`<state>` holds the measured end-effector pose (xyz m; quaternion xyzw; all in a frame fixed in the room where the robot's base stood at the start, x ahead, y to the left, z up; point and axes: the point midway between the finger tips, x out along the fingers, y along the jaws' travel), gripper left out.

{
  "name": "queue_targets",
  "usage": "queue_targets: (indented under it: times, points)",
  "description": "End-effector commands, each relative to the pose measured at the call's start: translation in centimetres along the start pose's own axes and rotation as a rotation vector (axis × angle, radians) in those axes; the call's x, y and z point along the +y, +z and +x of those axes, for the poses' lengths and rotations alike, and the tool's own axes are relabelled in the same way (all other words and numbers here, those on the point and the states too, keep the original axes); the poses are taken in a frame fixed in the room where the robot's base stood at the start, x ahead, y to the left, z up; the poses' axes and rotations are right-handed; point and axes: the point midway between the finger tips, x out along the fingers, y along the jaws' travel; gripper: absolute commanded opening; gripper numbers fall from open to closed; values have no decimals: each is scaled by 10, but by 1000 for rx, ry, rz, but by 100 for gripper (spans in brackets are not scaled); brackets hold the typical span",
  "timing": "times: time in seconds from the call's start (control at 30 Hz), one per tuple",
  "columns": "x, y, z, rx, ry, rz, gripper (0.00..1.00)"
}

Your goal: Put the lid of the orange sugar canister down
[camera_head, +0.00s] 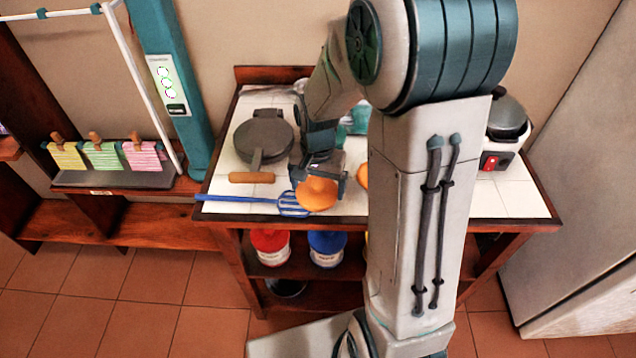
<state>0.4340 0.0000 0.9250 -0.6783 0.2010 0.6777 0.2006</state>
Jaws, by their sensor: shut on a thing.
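My gripper (319,181) is over the front part of the white-tiled table top and is shut on a round orange lid (316,197). The lid appears at or just above the table near its front edge, beside the blue spatula's head; I cannot tell whether it touches the tiles. A second orange thing (362,177) shows just right of the gripper, mostly hidden behind my arm. It may be the orange sugar canister, but too little of it shows to be sure.
A blue spatula (240,199) lies along the front edge. A dark waffle iron (262,137) with a wooden handle stands left of my gripper. A lidded cooker (505,130) stands at the right. Red (270,248) and blue (327,249) canisters are on the shelf below. Bare tiles show at front right.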

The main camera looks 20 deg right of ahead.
Motion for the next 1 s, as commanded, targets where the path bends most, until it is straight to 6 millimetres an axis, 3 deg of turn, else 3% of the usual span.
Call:
queue_targets:
  times: [0.27,0.3,0.33,0.73,1.0]
  points:
    - [0,0,6,0,0,0,68]
    - [0,0,6,0,0,0,95]
    - [0,0,5,0,0,0,100]
    - [0,-1,-6,2,-1,0,100]
    - [0,-1,-63,4,-3,-1,100]
